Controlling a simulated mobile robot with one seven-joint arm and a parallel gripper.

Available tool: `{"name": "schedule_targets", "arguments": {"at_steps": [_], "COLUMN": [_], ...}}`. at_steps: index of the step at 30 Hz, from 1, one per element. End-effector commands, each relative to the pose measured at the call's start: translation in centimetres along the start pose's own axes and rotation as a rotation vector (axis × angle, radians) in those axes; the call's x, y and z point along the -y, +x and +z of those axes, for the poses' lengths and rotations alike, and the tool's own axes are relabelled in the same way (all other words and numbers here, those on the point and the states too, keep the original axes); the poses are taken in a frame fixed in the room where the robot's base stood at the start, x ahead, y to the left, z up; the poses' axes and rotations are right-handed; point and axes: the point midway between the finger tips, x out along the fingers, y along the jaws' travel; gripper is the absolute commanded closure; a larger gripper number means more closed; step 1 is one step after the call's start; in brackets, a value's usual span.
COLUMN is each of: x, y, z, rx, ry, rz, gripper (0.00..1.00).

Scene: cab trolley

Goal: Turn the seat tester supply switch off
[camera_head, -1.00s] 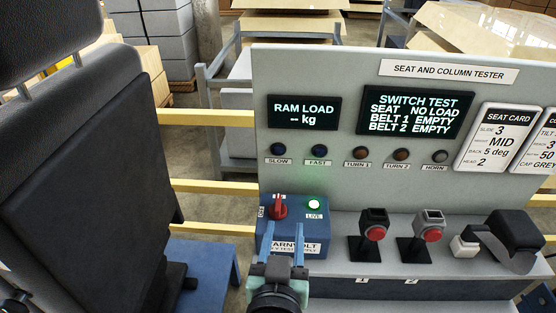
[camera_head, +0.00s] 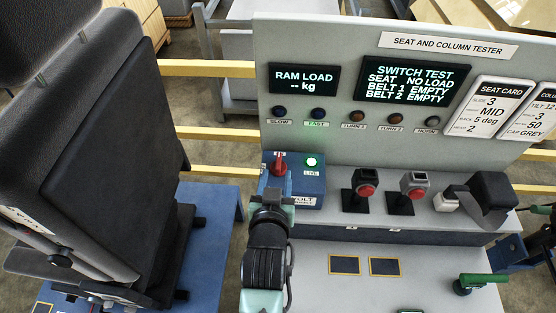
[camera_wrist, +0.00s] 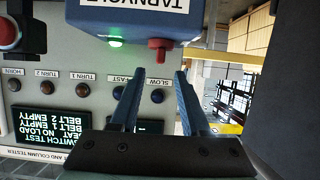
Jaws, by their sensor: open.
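The supply switch is a red rotary knob (camera_head: 279,162) on a blue box (camera_head: 312,187) at the left end of the tester. A green lamp (camera_head: 312,161) labelled LIVE glows beside it. My gripper (camera_head: 277,180) is at the box, close to the knob, and partly covers the box front. In the wrist view the knob (camera_wrist: 158,50) lies just beyond and between the open fingertips of my gripper (camera_wrist: 157,76). Nothing is between the fingers. I cannot tell whether a finger touches the knob. The lit lamp (camera_wrist: 115,43) also shows there.
The tester panel (camera_head: 360,140) stands behind the box. Two red-button buckles (camera_head: 366,190) (camera_head: 413,192) and a black belt part (camera_head: 490,200) stand to the right. A dark seat (camera_head: 110,150) stands close on the left. A green handle (camera_head: 482,281) is at lower right.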

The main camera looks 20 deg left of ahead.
Motion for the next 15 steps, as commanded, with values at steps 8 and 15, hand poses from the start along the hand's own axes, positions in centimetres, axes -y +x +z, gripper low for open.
{"name": "schedule_targets", "arguments": {"at_steps": [8,15], "x": [0.0,0.0], "y": [3.8,5.5], "z": [-0.2,-0.1], "rx": [-0.001,-0.001], "ry": [-0.002,-0.001], "rz": [0.000,0.000], "gripper": [0.54,0.54]}}
